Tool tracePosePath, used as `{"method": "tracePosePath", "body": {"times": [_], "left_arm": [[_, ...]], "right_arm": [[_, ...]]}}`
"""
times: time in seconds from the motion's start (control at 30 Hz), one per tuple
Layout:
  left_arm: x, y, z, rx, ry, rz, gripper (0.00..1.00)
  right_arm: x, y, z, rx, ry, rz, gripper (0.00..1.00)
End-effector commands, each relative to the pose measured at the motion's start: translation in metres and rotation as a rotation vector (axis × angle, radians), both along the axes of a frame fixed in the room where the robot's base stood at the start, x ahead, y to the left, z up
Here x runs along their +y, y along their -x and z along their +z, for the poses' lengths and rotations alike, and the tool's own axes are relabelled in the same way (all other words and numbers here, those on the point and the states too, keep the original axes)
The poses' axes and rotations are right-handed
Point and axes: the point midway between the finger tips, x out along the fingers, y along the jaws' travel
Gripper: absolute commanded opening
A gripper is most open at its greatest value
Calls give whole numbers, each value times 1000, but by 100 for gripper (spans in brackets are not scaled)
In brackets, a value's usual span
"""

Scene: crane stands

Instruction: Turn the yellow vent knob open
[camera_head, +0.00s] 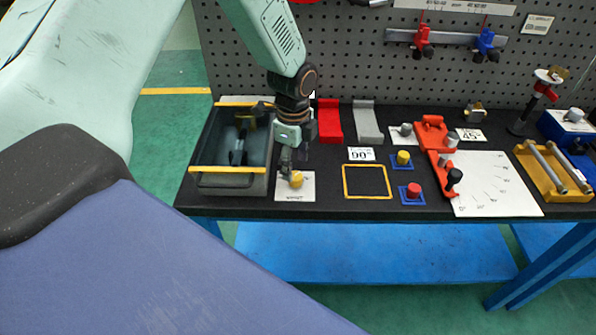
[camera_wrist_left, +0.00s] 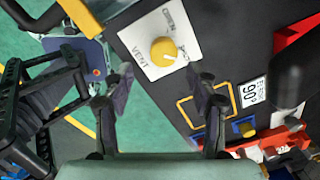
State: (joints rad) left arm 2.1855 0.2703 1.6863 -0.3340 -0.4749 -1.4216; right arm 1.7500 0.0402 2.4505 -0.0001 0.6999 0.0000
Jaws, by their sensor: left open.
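The yellow vent knob (camera_head: 296,179) sits on a white plate (camera_head: 304,193) near the front edge of the dark bench. In the left wrist view the knob (camera_wrist_left: 164,51) shows with a pale pointer mark, and its plate (camera_wrist_left: 139,42) reads VENT. My left gripper (camera_head: 290,165) points down, just behind and above the knob in the head view. In the left wrist view its two fingers (camera_wrist_left: 160,95) are spread apart with nothing between them; the knob lies beyond the fingertips. My right gripper is in neither view.
A dark bin (camera_head: 230,183) with yellow bars stands left of the plate. A yellow square outline (camera_head: 367,195), yellow knob block (camera_head: 403,158), red knob block (camera_head: 413,190) and orange-red fixture (camera_head: 432,130) lie to the right. Bare bench top lies between plate and outline.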

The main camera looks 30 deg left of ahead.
Motion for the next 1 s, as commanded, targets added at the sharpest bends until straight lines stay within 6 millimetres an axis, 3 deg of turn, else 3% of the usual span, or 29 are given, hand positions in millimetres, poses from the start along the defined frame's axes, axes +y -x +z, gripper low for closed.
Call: {"method": "tracePosePath", "body": {"times": [0.1,0.3,0.67,1.0], "left_arm": [[0,0,-21,2,-1,1,58],[-1,-3,-41,-1,0,0,58],[-2,-7,-46,-2,0,1,58],[-1,-7,-46,-2,0,1,29]], "right_arm": [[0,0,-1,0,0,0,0],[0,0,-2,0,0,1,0],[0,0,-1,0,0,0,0],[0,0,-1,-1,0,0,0]]}}
